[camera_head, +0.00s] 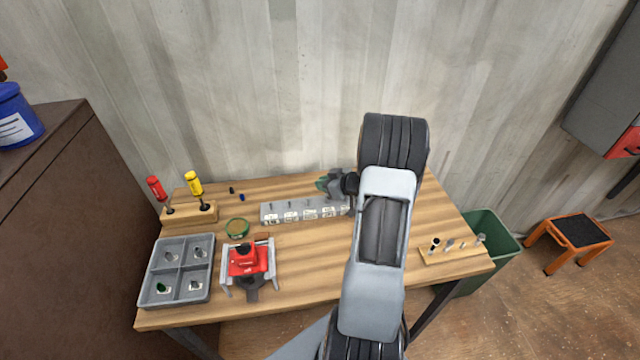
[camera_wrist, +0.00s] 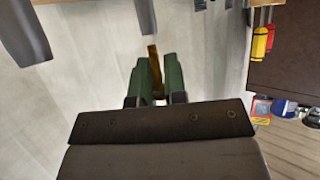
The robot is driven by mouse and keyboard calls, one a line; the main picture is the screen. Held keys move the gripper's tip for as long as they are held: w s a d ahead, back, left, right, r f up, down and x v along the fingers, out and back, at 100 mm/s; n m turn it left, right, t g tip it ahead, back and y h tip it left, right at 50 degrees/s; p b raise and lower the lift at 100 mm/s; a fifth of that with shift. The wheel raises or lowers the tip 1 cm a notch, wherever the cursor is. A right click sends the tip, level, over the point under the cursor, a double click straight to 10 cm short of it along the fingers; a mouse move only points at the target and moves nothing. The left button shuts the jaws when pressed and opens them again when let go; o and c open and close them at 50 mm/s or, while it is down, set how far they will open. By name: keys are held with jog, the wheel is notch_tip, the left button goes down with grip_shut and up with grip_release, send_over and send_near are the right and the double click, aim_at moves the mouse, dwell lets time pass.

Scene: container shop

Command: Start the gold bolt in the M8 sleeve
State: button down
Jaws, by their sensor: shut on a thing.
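In the wrist view my gripper (camera_wrist: 157,68) is shut on the gold bolt (camera_wrist: 153,57), whose shank sticks out past the green fingertips. In the head view my gripper (camera_head: 323,184) is above the back middle of the bench, near the right end of a pale grey block (camera_head: 282,219). The bolt cannot be made out there. The block has a row of labels and small upright pieces, but the print is too small to tell which is M8. My arm hides part of its right end. I see no contact between bolt and block.
The wooden bench (camera_head: 310,270) also holds a grey four-part tray (camera_head: 178,300), a red fixture (camera_head: 248,262), a green-rimmed round dish (camera_head: 238,228) and a screwdriver stand (camera_head: 188,217). A small wooden rack (camera_head: 455,255) is at right. The front middle is clear.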

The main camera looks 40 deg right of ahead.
jog(key=shift+s, duration=0.3)
dwell(0.7)
jog(key=shift+r+p, duration=0.1)
jog(key=shift+p, duration=0.6)
dwell(0.7)
jog(key=shift+f+b, duration=1.2)
jog(key=shift+f, duration=0.55)
dwell(0.5)
jog(key=c, duration=1.1)
grip_release()
jog(key=shift+r, duration=0.1)
jog(key=shift+s+r+p, duration=0.15)
jog(key=shift+r+p, duration=2.3)
jog(key=shift+r, duration=0.45)
